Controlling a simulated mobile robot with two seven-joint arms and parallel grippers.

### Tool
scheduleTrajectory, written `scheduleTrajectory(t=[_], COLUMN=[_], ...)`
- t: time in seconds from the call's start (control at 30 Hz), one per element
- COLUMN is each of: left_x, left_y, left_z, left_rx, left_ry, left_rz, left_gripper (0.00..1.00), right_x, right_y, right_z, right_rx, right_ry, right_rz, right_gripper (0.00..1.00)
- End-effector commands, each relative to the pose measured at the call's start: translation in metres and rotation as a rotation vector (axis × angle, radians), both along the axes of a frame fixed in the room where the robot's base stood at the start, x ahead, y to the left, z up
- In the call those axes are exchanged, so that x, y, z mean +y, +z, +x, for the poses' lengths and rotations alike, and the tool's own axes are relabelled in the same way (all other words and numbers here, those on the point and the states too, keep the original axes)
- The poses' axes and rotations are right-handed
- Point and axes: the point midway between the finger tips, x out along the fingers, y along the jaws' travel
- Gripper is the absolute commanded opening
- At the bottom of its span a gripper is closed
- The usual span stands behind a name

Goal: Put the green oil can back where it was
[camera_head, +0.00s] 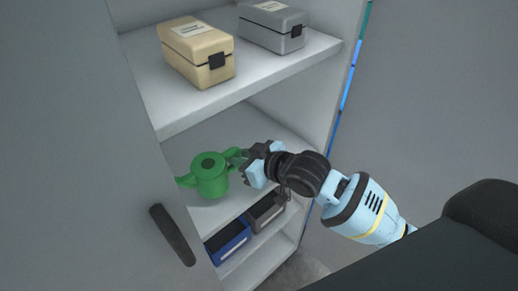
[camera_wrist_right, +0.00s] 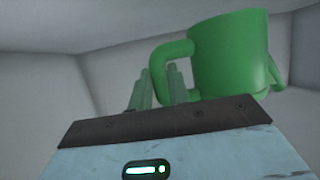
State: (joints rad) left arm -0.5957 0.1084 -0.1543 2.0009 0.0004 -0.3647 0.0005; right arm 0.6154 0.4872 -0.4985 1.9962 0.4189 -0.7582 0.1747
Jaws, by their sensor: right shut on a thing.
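The green oil can (camera_head: 209,176) is upright at the middle shelf (camera_head: 250,125) of the cabinet, with its spout toward the left and its handle toward the right. My right gripper (camera_head: 243,160) reaches in from the right and is shut on the handle. In the right wrist view the can (camera_wrist_right: 230,55) fills the upper right, and the fingers of my right gripper (camera_wrist_right: 160,85) are at its handle loop. Whether the can's base touches the shelf cannot be told. My left gripper is not in view.
A tan box (camera_head: 196,50) and a grey box (camera_head: 272,27) stand on the shelf above. A blue bin (camera_head: 228,240) and a dark grey bin (camera_head: 265,213) are on the shelf below. The cabinet door with a dark handle (camera_head: 172,235) is at the left.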

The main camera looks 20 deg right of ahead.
Motion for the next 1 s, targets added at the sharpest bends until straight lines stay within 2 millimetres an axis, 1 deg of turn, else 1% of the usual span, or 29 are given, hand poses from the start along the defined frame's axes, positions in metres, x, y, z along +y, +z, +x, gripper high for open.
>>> scheduleTrajectory(t=[0.03, 0.2, 0.3, 0.4, 0.5, 0.67, 0.73, 0.8, 0.9, 1.0], left_x=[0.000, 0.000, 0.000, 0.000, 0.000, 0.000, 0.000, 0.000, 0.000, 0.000], left_y=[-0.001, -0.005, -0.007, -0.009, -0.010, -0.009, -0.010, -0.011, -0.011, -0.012], left_z=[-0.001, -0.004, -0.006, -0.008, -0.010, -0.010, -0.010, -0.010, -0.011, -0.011], left_rx=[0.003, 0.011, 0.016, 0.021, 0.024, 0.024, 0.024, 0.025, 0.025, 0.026], left_ry=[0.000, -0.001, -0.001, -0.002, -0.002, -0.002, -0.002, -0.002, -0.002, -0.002], left_rz=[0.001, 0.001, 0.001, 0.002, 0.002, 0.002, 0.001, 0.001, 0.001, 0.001], left_gripper=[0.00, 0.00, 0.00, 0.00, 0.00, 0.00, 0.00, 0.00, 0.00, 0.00], right_x=[-0.012, -0.044, -0.060, -0.070, -0.075, -0.076, -0.080, -0.089, -0.087, -0.087], right_y=[-0.001, -0.005, -0.007, -0.008, -0.009, -0.008, -0.009, -0.009, -0.027, -0.039], right_z=[0.008, 0.029, 0.039, 0.046, 0.049, 0.050, 0.053, 0.058, 0.057, 0.057], right_rx=[-0.001, -0.001, 0.000, -0.002, 0.000, -0.001, -0.002, -0.002, 0.004, 0.002], right_ry=[-0.003, -0.002, -0.002, -0.001, 0.001, 0.001, 0.000, -0.003, 0.000, -0.001], right_rz=[-0.004, -0.002, -0.001, 0.001, 0.002, 0.002, 0.001, 0.001, 0.004, 0.003], right_gripper=[0.00, 0.00, 0.00, 0.00, 0.00, 0.00, 0.00, 0.00, 0.00, 0.00])
